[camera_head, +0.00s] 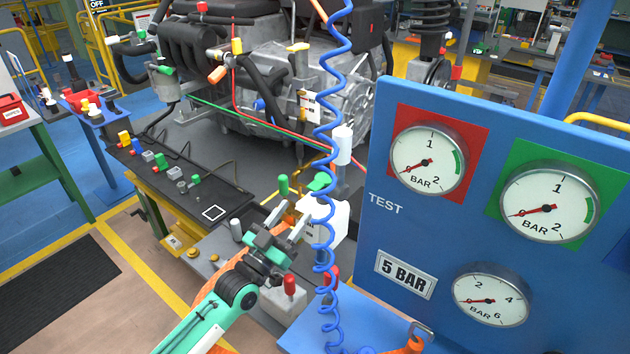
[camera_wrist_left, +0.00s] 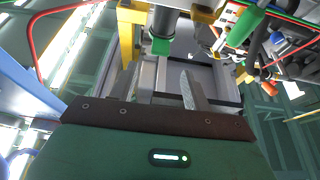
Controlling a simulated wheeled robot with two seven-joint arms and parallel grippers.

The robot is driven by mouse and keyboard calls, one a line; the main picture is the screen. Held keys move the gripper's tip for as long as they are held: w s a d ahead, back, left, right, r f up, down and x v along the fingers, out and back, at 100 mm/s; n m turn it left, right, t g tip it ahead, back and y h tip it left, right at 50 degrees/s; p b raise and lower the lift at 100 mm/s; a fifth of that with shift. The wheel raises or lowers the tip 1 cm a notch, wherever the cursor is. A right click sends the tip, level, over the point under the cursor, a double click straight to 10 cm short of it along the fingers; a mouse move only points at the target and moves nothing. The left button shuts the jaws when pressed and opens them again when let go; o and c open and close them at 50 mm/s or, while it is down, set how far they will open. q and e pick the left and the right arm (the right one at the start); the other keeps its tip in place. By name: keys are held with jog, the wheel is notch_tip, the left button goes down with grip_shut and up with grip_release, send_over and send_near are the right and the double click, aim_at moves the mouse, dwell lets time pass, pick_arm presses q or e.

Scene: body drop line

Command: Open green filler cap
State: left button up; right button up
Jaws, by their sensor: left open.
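A white reservoir (camera_head: 326,222) stands beside the blue coiled hose, with a green cap (camera_head: 320,182) on its top. The cap appears seated; the hose partly covers reservoir and cap. My left gripper (camera_head: 290,219) is open with nothing seen between its fingers. It is just left of the reservoir in the picture and lower than the cap; contact cannot be told. In the left wrist view, the open fingers (camera_wrist_left: 159,88) point toward a green piece (camera_wrist_left: 160,46) on a dark post, apart from them. Another green part (camera_wrist_left: 245,26) shows at upper right. Which one is the cap is unclear. My right gripper is not in view.
The blue test panel (camera_head: 395,225) with gauges stands close on the right. The blue coiled hose (camera_head: 322,165) hangs right beside the gripper. A green-topped peg (camera_head: 283,184) stands behind it, and red-topped pieces (camera_head: 290,285) stand nearby. The engine (camera_head: 255,75) is behind.

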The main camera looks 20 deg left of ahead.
aim_at(315, 186)
pick_arm(q)
jog(key=p+x, duration=0.2)
jog(key=x, duration=0.6)
jog(key=shift+w+r, duration=0.1)
jog(key=shift+w, duration=0.1)
jog(key=shift+w+d+r+p, duration=0.1)
jog(key=shift+w+d+p, duration=0.2)
jog(key=shift+w, duration=0.15)
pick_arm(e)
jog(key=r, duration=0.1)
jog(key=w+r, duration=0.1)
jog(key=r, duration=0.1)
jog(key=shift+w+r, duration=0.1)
pick_arm(q)
jog(key=shift+c, duration=0.9)
grip_shut()
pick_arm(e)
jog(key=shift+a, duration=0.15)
